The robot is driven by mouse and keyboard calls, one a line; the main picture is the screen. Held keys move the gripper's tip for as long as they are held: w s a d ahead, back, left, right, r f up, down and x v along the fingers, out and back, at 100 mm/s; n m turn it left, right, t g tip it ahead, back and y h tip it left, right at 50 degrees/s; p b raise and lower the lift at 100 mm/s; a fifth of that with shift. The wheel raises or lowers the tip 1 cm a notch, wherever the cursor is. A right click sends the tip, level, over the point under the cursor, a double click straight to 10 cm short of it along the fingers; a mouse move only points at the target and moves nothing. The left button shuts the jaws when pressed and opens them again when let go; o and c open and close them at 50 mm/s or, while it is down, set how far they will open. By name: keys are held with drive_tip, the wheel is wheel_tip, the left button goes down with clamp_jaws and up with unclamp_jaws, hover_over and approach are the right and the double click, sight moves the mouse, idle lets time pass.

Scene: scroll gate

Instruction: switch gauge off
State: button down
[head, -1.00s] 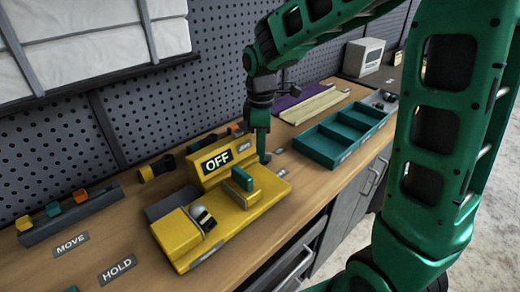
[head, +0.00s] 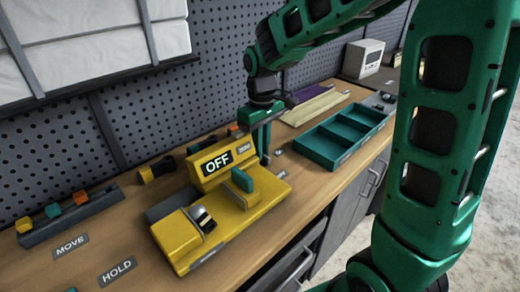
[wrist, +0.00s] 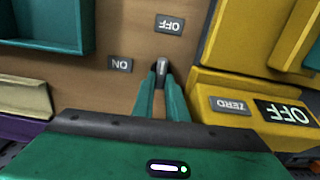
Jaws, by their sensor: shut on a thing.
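The yellow gauge unit (head: 262,200) sits on the wooden bench, and its display (head: 217,161) reads OFF. In the wrist view the display (wrist: 284,112) also reads OFF, beside a ZERO label (wrist: 231,105). My gripper (head: 265,160) is low beside the right end of the gauge. In the wrist view my gripper (wrist: 162,80) is shut on a small grey switch lever (wrist: 162,66), mostly hidden between the fingers. An OFF label (wrist: 169,24) and an ON label (wrist: 120,64) lie on the bench near the lever.
A teal compartment tray (head: 343,135) stands to the right on the bench. Pale and purple strips (head: 310,104) lie behind it. A dark rack with coloured blocks (head: 69,211) is at the left, near the MOVE (head: 71,244) and HOLD (head: 117,270) labels. A pegboard wall (head: 150,110) rises behind.

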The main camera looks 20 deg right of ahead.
drive_tip(key=shift+w+r+m, duration=0.15)
drive_tip(key=shift+w+m, duration=0.1)
drive_tip(key=shift+m, duration=0.05)
drive_tip(key=c, duration=1.8)
unclamp_jaws()
drive_tip(key=shift+s, duration=0.1)
drive_tip(key=shift+o, duration=0.2)
wheel_tip(320, 180, up, 11)
drive_tip(key=shift+f, duration=0.2)
drive_tip(key=shift+d, duration=0.1)
